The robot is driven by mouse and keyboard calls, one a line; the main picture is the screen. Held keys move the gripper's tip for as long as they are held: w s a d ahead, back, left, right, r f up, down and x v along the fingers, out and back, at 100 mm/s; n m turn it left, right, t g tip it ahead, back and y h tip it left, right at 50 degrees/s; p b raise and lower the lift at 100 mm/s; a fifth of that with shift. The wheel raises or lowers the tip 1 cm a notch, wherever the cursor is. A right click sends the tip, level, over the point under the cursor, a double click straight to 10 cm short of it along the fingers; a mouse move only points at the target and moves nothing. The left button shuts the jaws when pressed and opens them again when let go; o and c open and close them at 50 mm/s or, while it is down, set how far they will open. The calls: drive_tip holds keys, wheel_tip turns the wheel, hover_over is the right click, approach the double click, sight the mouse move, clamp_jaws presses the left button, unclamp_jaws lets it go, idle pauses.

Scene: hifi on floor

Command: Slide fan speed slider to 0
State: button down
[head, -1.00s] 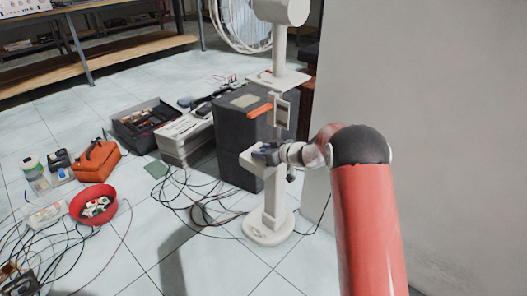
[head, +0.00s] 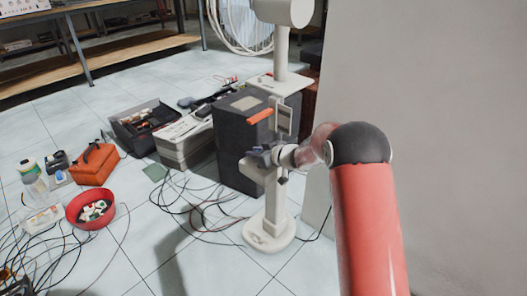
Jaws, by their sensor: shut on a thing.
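The white standing fan (head: 279,55) rises from a round base (head: 269,232) near the middle of the head view. My gripper (head: 262,154) is at the lower part of its column, shut on what looks like the fan speed slider. The fingers and wrist cover the slider, so its shape and exact setting cannot be told. A pale bracket (head: 254,170) juts left from the column just under the gripper. An orange bar (head: 260,116) shows higher up, left of a small framed panel (head: 285,120) on the column.
A dark box (head: 237,150) stands close behind the fan. A grey wall (head: 430,100) is at the right. Loose cables (head: 195,205), a red bowl (head: 73,211), an orange bag (head: 93,166) and a toolbox (head: 143,125) lie at the left. Bare tiles (head: 215,270) are in front.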

drive_tip(key=shift+w+a+r, duration=0.1)
drive_tip(key=shift+w+a, duration=0.15)
drive_tip(key=shift+w, duration=0.05)
drive_tip(key=c, duration=1.2)
unclamp_jaws()
drive_tip(key=shift+c, duration=0.2)
drive_tip(key=shift+s, duration=0.1)
wheel_tip(320, 180, up, 3)
hover_over(272, 174)
drive_tip(key=w, duration=0.3)
drive_tip(key=shift+a, duration=0.4)
drive_tip(key=shift+d, duration=0.1)
